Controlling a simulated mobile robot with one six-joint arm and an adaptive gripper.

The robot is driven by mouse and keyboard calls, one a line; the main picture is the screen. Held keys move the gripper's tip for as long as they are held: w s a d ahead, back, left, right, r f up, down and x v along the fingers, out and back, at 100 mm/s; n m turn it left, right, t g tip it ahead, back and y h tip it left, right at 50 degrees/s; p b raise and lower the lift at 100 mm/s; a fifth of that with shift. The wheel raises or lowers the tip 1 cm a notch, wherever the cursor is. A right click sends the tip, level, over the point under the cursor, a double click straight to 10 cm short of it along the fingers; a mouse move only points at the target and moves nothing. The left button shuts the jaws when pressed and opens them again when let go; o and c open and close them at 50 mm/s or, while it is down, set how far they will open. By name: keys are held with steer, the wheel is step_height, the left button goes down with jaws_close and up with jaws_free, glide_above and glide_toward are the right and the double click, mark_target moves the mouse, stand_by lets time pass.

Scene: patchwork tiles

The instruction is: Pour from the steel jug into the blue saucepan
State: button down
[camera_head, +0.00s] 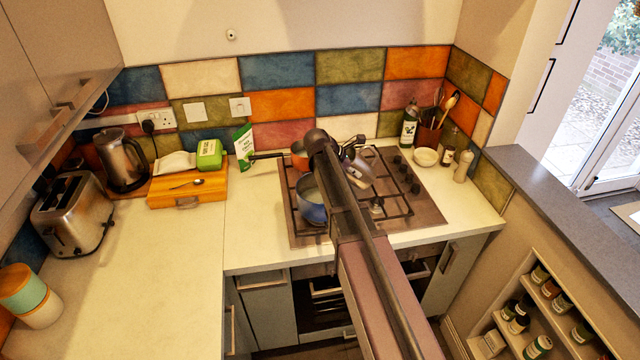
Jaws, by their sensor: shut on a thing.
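The blue saucepan (313,212) stands on the front left of the hob, partly hidden by my arm. Its pale inside shows from above. My gripper (350,151) is above the hob, to the right of and behind the saucepan. It is shut on the steel jug (361,174), which shows just right of my arm and looks tilted. My arm hides much of the jug, and its mouth and contents cannot be made out. I see no stream between the jug and the saucepan.
An orange pan (299,161) with a dark handle sits at the back left of the hob (408,207). A dark bottle (410,127), utensil pot (428,136) and small bowl (426,157) stand right. A wooden box (187,189), kettle (122,162) and toaster (73,215) stand left.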

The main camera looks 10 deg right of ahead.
steer(key=shift+a+f+h+b, duration=0.2)
steer(key=shift+h+b, duration=0.35)
steer(key=shift+b, duration=0.25)
steer(key=shift+a+f+h+b, duration=0.1)
steer(key=shift+a+h+b, duration=0.1)
steer(key=shift+h+b, duration=0.5)
stand_by(0.8)
steer(key=shift+a+r+h+b, duration=0.2)
steer(key=shift+r+h+b, duration=0.1)
steer(key=shift+h+b, duration=0.2)
stand_by(1.7)
steer(key=shift+d+y+p, duration=0.2)
steer(key=shift+y+p, duration=0.25)
steer(key=shift+p, duration=0.05)
steer(key=y+p, duration=0.2)
steer(key=p, duration=0.1)
steer(key=shift+d+r, duration=0.35)
steer(key=shift+d+y+p, duration=0.2)
steer(key=shift+y+p, duration=0.2)
steer(key=shift+p, duration=0.2)
steer(key=shift+f, duration=0.3)
steer(key=shift+d+r+y, duration=0.15)
steer(key=shift+y, duration=0.25)
steer(key=shift+d+f+y, duration=0.2)
steer(key=shift+f+y, duration=0.05)
steer(key=shift+y, duration=0.05)
